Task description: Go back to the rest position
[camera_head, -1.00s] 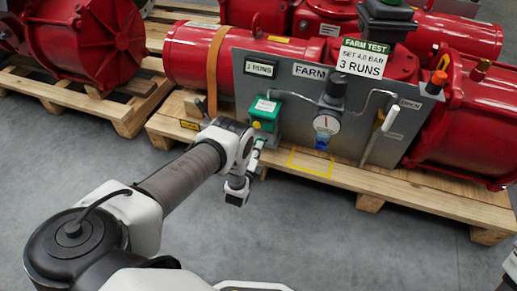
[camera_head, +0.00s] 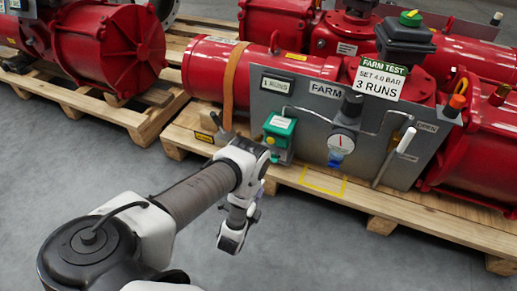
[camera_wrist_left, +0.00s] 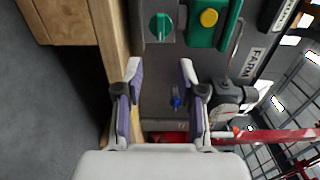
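My left gripper (camera_head: 252,212) hangs at the end of my left arm, in front of the pallet's front edge. In the left wrist view the two fingers of this gripper (camera_wrist_left: 160,72) are spread apart with nothing between them. The green control box (camera_head: 279,130) with a yellow button is mounted on the grey panel (camera_head: 310,108), beyond the gripper and apart from it. The wrist view also shows the green box (camera_wrist_left: 210,22) and a green knob (camera_wrist_left: 161,27) ahead of the fingers. My right gripper is not in view.
The panel carries a round gauge (camera_head: 341,142) and a white-handled lever (camera_head: 406,140). Red actuators (camera_head: 480,130) lie on wooden pallets (camera_head: 420,215). A yellow outline (camera_head: 323,180) marks the pallet. The grey floor (camera_head: 330,255) in front is clear.

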